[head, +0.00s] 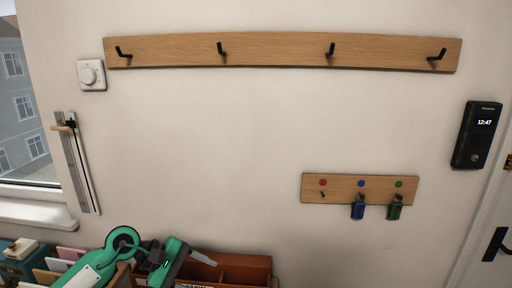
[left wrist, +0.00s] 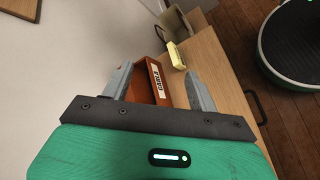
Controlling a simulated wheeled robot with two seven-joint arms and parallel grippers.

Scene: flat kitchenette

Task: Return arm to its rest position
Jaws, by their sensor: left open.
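My left arm (head: 123,245), green, comes in at the bottom left of the head view, low in front of the wall. My left gripper (head: 205,258) is near the reddish-brown box there. In the left wrist view my left gripper (left wrist: 160,85) is open, its two grey fingers spread with nothing held between them. The reddish-brown box (left wrist: 161,92) with a white label shows beyond and between the fingers. My right gripper is in neither view.
A small key board (head: 312,190) holds a blue key tag (head: 358,208) and a green key tag (head: 395,208); the hook under the red dot is bare. A long hook rail (head: 270,50) is empty. A wooden top (left wrist: 213,72) carries the box and a yellow item (left wrist: 176,55).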

